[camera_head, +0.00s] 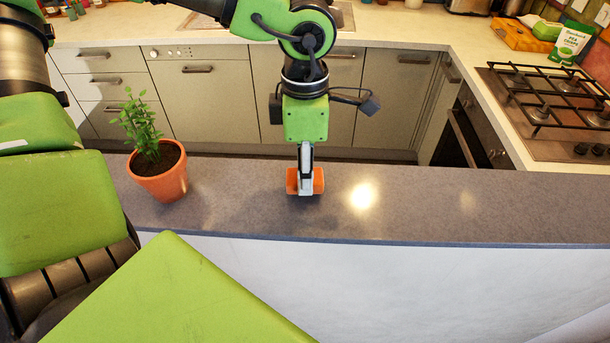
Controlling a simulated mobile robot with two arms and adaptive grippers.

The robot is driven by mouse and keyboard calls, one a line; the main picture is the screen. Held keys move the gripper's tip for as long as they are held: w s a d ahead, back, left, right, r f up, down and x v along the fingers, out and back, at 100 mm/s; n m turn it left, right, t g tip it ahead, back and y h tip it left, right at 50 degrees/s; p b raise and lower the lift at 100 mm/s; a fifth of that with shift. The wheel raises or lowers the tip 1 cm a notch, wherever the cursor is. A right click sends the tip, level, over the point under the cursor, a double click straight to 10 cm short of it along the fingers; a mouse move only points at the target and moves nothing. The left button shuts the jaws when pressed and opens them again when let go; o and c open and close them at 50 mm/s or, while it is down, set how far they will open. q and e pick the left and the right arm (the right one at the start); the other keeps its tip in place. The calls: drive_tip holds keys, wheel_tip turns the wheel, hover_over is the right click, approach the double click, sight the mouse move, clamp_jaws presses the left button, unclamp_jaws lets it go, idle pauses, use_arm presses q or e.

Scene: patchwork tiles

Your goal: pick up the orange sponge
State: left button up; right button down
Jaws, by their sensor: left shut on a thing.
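The orange sponge (318,181) is at the grey counter, right of the plant pot. My left gripper (305,184) points straight down over it and is shut on it. The fingers cover the middle of the sponge, and its orange ends show on both sides. I cannot tell whether the sponge touches the counter or is slightly above it. My right gripper is not in view.
A potted plant (160,172) in a terracotta pot stands to the left on the grey counter (430,205). The counter to the right is clear. A gas hob (555,110) and a green-and-white bag (570,45) are at the far right.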

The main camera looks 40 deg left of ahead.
use_arm(q)
wheel_tip(320, 180, up, 17)
drive_tip(key=b, duration=0.2)
drive_tip(key=shift+f, duration=0.15)
drive_tip(key=shift+c, duration=0.9)
